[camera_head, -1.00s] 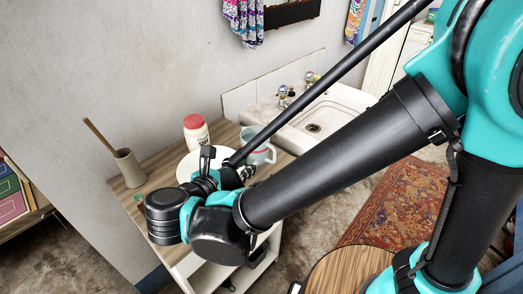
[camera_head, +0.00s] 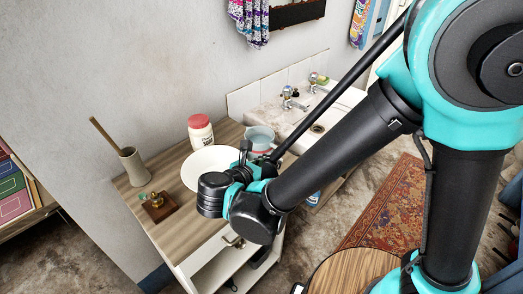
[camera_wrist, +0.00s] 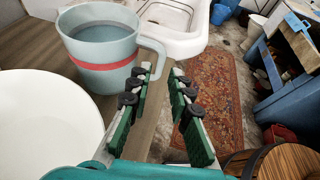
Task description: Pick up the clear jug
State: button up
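The clear jug (camera_head: 259,134) stands upright on the wooden cabinet top beside the sink, partly hidden by my arm in the head view. In the wrist view the jug (camera_wrist: 98,50) is greyish and see-through, with a red band and a handle (camera_wrist: 157,50) on its right side. In the head view the fingers are mostly hidden behind my wrist.
A white plate (camera_head: 204,169) lies left of the jug; it fills the lower left in the wrist view (camera_wrist: 45,125). A red-lidded jar (camera_head: 201,133) stands behind it. The sink (camera_head: 333,105) is right.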

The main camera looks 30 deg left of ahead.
jog(key=x, duration=0.5)
jog(key=shift+w, duration=0.1)
jog(key=shift+r, duration=0.1)
grip_shut()
